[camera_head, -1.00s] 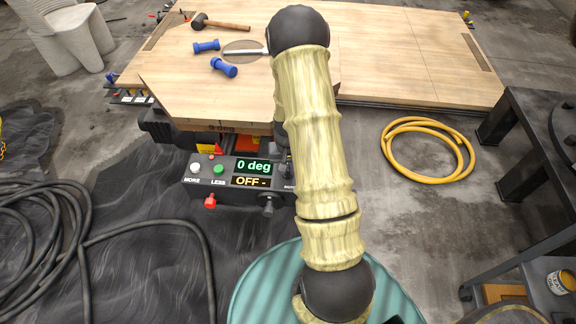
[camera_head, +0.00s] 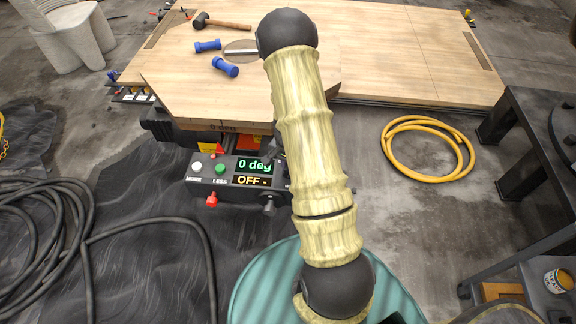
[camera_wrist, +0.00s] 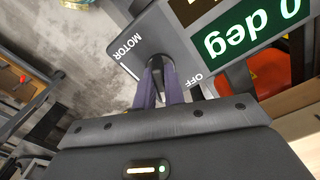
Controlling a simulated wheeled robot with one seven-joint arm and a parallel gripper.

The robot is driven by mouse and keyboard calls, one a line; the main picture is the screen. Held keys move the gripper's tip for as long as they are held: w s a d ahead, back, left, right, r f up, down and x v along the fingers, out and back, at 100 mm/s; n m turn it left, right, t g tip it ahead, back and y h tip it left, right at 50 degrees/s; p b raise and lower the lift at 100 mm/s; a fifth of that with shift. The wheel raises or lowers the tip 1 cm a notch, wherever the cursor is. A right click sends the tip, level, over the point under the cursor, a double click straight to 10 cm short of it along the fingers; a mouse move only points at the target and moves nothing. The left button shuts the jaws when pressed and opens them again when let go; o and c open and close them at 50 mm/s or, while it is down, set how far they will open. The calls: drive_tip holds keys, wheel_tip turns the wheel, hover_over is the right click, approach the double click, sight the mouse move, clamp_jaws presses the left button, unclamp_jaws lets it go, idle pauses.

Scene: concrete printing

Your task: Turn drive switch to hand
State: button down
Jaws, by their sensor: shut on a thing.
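The grey control box (camera_head: 209,183) stands below the near edge of the wooden table. Its upper screen (camera_head: 255,166) reads "0 deg" and its lower screen (camera_head: 252,180) reads "OFF -". My arm hides the box's right end and my gripper in the head view. In the wrist view my gripper (camera_wrist: 159,82) has its two purple-grey fingers closed on the drive switch (camera_wrist: 154,63), a dark knob mostly hidden between the fingertips. The labels "MOTOR" and "OFF" show on the panel (camera_wrist: 133,49) around it. No "HAND" label is readable.
The box also has a white button (camera_head: 196,167), a green button (camera_head: 220,169), a red knob (camera_head: 211,200) and a black knob (camera_head: 270,206). The wooden table (camera_head: 400,50) is behind. Black cables (camera_head: 50,230) lie left and a yellow hose (camera_head: 385,150) right.

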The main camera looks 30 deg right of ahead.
drive_tip(key=shift+a, duration=0.15)
drive_tip(key=c, duration=1.5)
unclamp_jaws()
drive_tip(key=shift+r, duration=0.15)
wheel_tip(320, 180, up, 17)
drive_tip(key=shift+r+p, duration=0.1)
drive_tip(key=shift+p, duration=0.45)
